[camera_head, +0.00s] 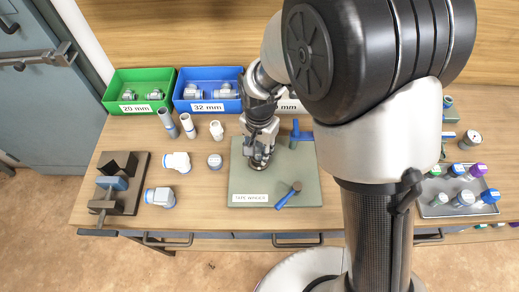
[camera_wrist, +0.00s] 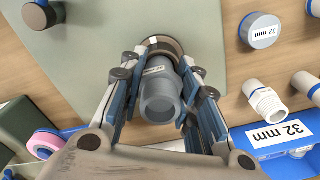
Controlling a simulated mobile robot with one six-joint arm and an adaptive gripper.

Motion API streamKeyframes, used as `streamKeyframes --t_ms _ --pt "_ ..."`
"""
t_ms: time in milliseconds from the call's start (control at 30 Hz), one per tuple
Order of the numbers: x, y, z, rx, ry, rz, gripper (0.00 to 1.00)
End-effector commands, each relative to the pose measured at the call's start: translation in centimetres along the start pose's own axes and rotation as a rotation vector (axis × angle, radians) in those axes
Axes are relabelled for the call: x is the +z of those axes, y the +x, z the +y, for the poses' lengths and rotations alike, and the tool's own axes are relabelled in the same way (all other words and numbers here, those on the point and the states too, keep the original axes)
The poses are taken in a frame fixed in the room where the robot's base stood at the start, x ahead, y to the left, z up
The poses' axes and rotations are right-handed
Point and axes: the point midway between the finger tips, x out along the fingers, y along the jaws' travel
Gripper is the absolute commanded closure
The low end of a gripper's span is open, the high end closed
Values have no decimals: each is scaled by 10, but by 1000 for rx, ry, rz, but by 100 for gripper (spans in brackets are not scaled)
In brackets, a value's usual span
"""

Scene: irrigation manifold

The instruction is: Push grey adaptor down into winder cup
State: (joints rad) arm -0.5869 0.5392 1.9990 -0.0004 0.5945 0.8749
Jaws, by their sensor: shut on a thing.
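The grey adaptor (camera_wrist: 160,97) is a short grey tube with an open end, seen in the wrist view between the two fingers of my gripper (camera_wrist: 160,92). The fingers are shut on its sides. Its far end meets the round winder cup (camera_wrist: 163,44), whose rim shows just beyond it; how deep it sits in the cup I cannot tell. In the head view my gripper (camera_head: 260,150) points down over the green tape winder board (camera_head: 240,190). There the adaptor is mostly hidden by the gripper.
Green (camera_head: 115,100) and blue (camera_head: 205,78) bins stand at the back. Loose white and grey fittings (camera_head: 177,162) lie left of the board. A blue-handled tool (camera_head: 289,195) and a blue valve-like part (camera_head: 301,134) are on the board. A tray of fittings (camera_head: 458,205) is at right.

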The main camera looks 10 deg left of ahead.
Motion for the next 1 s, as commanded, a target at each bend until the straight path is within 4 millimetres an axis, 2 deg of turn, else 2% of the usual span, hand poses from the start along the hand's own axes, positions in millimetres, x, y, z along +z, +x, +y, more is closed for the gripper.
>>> streamKeyframes --t_ms 33,733,767,1000 --pt "3 8 3 9 0 -8 94" --pt "5 11 4 11 0 -11 94" --pt "5 11 4 11 0 -11 68" --pt "5 11 4 13 0 -12 52"
